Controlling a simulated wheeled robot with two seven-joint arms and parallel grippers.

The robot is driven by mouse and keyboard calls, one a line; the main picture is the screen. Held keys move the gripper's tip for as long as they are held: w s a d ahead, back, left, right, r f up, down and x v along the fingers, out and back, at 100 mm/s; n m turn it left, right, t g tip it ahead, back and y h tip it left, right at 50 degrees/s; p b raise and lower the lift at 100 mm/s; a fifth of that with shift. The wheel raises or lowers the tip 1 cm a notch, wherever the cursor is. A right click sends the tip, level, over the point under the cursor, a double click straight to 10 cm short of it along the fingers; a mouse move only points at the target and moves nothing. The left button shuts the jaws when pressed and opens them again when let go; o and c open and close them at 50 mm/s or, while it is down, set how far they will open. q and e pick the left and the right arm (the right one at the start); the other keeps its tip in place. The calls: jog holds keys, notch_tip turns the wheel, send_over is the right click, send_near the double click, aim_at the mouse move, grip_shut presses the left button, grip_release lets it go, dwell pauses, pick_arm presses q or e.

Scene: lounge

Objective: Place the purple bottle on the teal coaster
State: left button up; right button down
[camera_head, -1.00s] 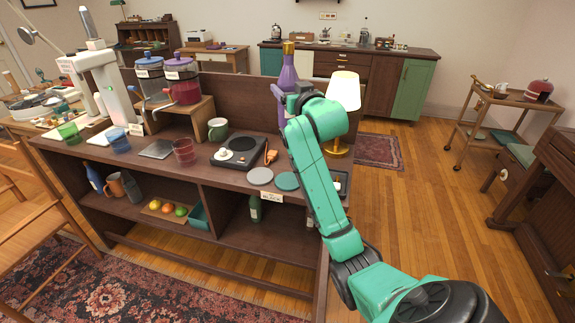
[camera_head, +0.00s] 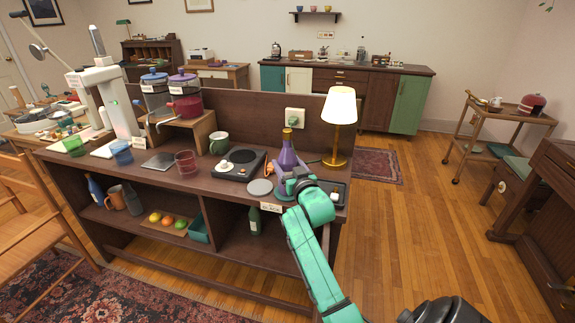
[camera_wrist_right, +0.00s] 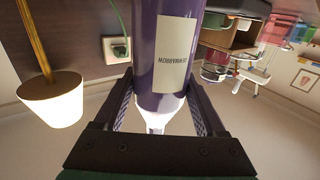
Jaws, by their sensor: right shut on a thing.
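The purple bottle (camera_head: 288,158) is upright near the front right of the brown counter, with a gold cap and a pale label (camera_wrist_right: 176,55) in the right wrist view. My right gripper (camera_head: 289,183) is shut on it, with a finger on each side of the bottle in the wrist view. The teal coaster (camera_head: 283,197) shows only in part, under and beside the gripper. The bottle's base is hidden, so I cannot tell whether it touches the coaster. My left gripper is out of view.
A grey coaster (camera_head: 260,187) lies just left of the teal one. A hot plate (camera_head: 239,165) stands further left and a lit lamp (camera_head: 339,115) behind right. A dark tray (camera_head: 331,190) is at the counter's right end. A wall socket (camera_head: 295,115) is behind.

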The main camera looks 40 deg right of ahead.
grip_release()
jog(key=shift+s, duration=0.1)
jog(key=b+v, duration=0.1)
jog(key=v, duration=1.1)
jog(key=shift+r, duration=0.15)
